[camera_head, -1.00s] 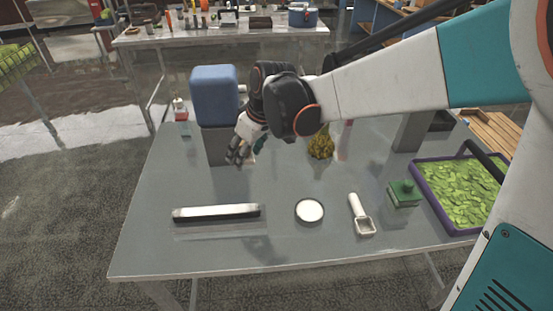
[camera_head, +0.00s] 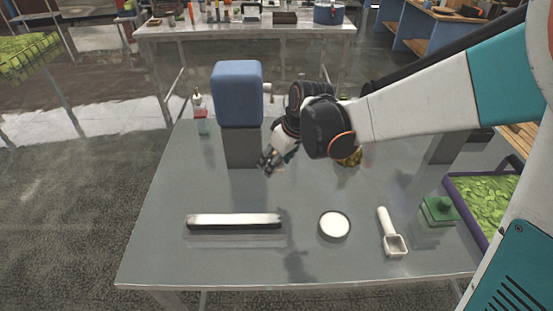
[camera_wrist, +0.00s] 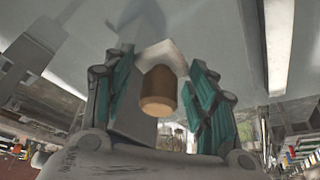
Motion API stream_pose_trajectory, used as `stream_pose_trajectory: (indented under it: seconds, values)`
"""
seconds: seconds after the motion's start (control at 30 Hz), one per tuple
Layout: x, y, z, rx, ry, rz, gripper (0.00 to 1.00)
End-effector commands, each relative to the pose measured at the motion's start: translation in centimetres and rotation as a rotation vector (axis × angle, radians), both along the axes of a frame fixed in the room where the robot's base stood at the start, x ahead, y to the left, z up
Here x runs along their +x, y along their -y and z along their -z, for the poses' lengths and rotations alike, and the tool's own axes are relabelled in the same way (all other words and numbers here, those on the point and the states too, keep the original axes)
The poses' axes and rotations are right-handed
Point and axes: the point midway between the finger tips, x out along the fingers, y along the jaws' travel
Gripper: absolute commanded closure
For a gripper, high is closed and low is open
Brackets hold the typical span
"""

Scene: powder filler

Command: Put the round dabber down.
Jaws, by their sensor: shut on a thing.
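The round dabber (camera_wrist: 158,92) is a short brown cylinder with a paler end. It shows between the fingers of my gripper (camera_wrist: 158,85) in the wrist view. My gripper is shut on it. In the head view my gripper (camera_head: 271,161) is over the grey table (camera_head: 165,185), just right of a grey block. The dabber is too small or hidden to make out there. I cannot tell whether it touches the table.
A blue box (camera_head: 238,93) stands on the grey block (camera_head: 241,148). In front lie a long bar (camera_head: 234,221), a round white dish (camera_head: 334,224), a white scoop (camera_head: 390,236) and a green knobbed block (camera_head: 438,210). A purple tray (camera_head: 465,218) is at the right.

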Motion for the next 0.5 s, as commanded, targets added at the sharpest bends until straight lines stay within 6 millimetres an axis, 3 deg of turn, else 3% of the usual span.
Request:
stream_pose_trajectory:
  seconds: [0.03, 0.2, 0.5]
  values:
    - [0.0, 0.0, 1.7, 0.000, 0.000, 0.000, 0.74]
    - [0.1, 0.0, 5.3, 0.000, 0.000, 0.000, 0.74]
    - [0.1, 0.0, 7.7, 0.000, 0.000, 0.001, 0.74]
